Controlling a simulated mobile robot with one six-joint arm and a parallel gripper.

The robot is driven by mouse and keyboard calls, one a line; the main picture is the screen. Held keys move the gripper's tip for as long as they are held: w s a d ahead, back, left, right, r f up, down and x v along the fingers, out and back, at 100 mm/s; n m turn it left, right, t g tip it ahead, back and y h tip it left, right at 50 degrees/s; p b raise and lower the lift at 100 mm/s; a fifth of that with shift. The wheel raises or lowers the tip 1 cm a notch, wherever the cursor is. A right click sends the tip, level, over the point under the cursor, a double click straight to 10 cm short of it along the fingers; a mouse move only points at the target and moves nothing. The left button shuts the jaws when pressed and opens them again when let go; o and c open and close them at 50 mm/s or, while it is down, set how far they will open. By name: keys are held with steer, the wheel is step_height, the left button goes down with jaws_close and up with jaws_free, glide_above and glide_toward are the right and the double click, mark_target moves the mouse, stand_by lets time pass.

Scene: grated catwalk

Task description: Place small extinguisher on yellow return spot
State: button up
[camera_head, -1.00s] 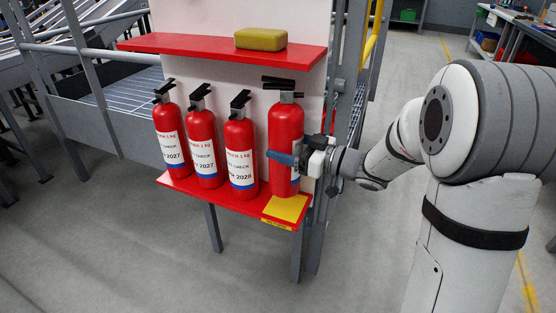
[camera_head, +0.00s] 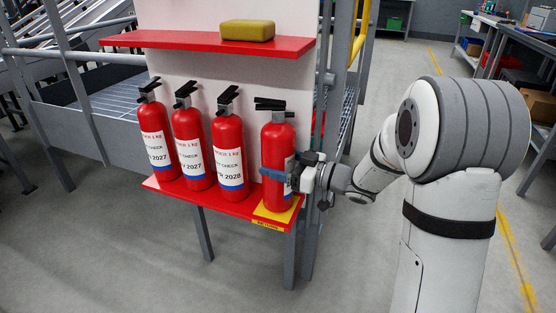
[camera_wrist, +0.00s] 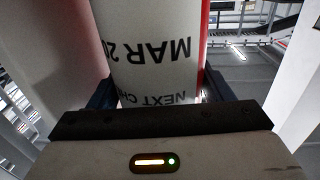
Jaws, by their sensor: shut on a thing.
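A small red extinguisher (camera_head: 278,150) with a black handle stands upright at the right end of the lower red shelf (camera_head: 175,190). Its base is over the yellow return spot (camera_head: 268,217), whose front part shows; whether the base touches it is hard to tell. My gripper (camera_head: 284,173) is shut around the extinguisher's lower body from the right. In the wrist view its white label (camera_wrist: 150,60) reads "MAR 20" upside down between the fingers.
Several other red extinguishers stand in a row to the left, the nearest (camera_head: 228,155) close beside the held one. An upper red shelf (camera_head: 200,44) holds a yellow block (camera_head: 247,30). Grey railings and posts flank the stand.

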steer(key=shift+r, duration=0.2)
steer(key=shift+f, duration=0.15)
steer(key=o, duration=2)
steer(key=shift+f, duration=0.15)
steer(key=shift+o, duration=0.2)
